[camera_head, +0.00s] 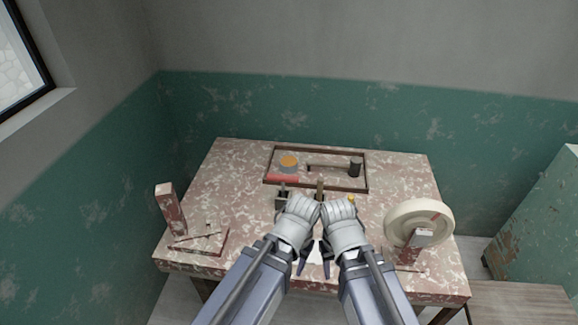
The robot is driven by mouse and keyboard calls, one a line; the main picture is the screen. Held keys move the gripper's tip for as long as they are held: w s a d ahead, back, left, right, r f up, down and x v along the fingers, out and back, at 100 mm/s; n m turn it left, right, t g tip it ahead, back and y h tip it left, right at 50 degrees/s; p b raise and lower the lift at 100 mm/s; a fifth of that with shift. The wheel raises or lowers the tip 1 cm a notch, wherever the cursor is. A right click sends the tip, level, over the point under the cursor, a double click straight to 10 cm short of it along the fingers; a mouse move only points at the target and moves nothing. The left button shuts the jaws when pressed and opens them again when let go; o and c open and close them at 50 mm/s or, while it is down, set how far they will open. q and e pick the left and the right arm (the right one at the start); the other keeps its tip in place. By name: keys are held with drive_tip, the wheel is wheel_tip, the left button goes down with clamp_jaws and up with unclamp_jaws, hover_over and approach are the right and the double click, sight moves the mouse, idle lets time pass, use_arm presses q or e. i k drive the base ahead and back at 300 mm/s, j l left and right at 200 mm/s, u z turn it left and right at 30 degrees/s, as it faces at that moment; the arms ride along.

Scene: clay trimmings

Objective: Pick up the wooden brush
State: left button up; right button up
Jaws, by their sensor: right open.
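A narrow brown upright piece (319,187), possibly the wooden brush, shows just beyond and between my two grippers. Its lower part is hidden behind them. My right gripper (340,207) is over the middle of the table and is open. Its fingers are mostly hidden by its white housing, and I cannot tell whether they touch the brown piece. My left gripper (299,207) is close beside it on the left. Its fingertips are also hidden, so its jaw state is unclear.
A shallow framed tray (367,180) lies at the back of the mottled table (225,185). It holds an orange-topped round thing (289,161) and a dark cylinder (355,167). A red block (282,178) lies at its front edge. A cream wheel (405,222) stands right; a wooden stand (170,208) stands left.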

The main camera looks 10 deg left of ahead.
sight(320, 181)
drive_tip(key=i+j+z, duration=0.3)
drive_tip(key=j+z, duration=0.25)
drive_tip(key=i+j+z, duration=0.15)
drive_tip(key=j+z, duration=0.15)
drive_tip(key=i+j+z, duration=0.1)
drive_tip(key=j+z, duration=0.2)
